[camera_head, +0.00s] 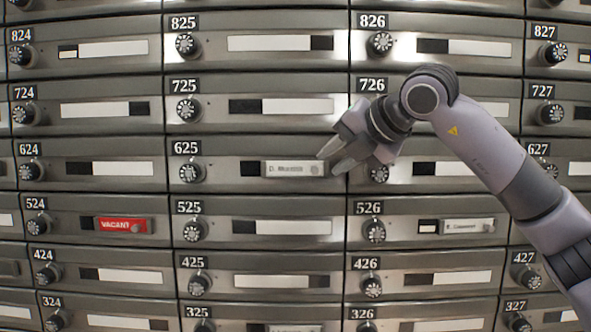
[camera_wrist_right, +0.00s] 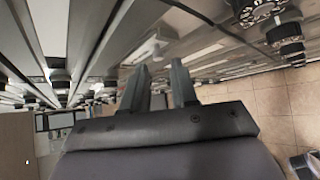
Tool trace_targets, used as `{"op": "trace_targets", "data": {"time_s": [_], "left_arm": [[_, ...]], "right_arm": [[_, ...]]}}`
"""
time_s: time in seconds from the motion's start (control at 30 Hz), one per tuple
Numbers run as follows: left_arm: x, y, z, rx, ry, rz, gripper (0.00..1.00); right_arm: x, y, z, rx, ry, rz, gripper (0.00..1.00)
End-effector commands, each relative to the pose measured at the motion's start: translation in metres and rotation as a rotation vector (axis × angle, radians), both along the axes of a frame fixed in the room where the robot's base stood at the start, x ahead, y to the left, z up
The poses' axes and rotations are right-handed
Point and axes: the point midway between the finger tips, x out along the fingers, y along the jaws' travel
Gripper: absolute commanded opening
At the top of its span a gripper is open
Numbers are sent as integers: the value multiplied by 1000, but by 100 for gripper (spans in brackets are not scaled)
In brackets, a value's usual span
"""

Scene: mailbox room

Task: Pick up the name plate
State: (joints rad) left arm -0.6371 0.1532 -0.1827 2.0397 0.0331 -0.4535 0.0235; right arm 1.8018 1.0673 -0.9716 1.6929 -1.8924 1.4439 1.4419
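A pale name plate (camera_head: 293,169) with small dark lettering sits in the slot of mailbox 625, beside a black window. A similar pale plate (camera_head: 467,226) is on mailbox 526, and a red VACANT plate (camera_head: 122,225) is on mailbox 524. My right gripper (camera_head: 331,161) is open, its fingertips at the right end of the 625 plate. I cannot tell whether they touch it. In the right wrist view the two fingers (camera_wrist_right: 158,88) stand apart with no plate clearly between them. My left gripper is not in view.
Rows of metal mailboxes with round dials fill the head view. The dial of mailbox 626 (camera_head: 378,172) is just right of and below the fingers. The right wrist view shows the mailbox wall slanted and a tiled floor (camera_wrist_right: 285,105) at right.

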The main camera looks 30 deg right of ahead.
Motion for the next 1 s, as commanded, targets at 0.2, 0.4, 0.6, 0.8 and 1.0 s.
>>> {"op": "trace_targets", "data": {"time_s": [0.2,0.4,0.6,0.8,1.0], "left_arm": [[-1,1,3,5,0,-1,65],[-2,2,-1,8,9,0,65],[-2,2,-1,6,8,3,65],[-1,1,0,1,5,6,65],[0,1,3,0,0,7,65]], "right_arm": [[29,5,-15,1,3,2,28],[36,6,-20,2,2,3,28],[36,6,-20,1,1,4,8],[36,6,-20,1,1,4,0],[36,6,-19,1,1,4,0]]}}
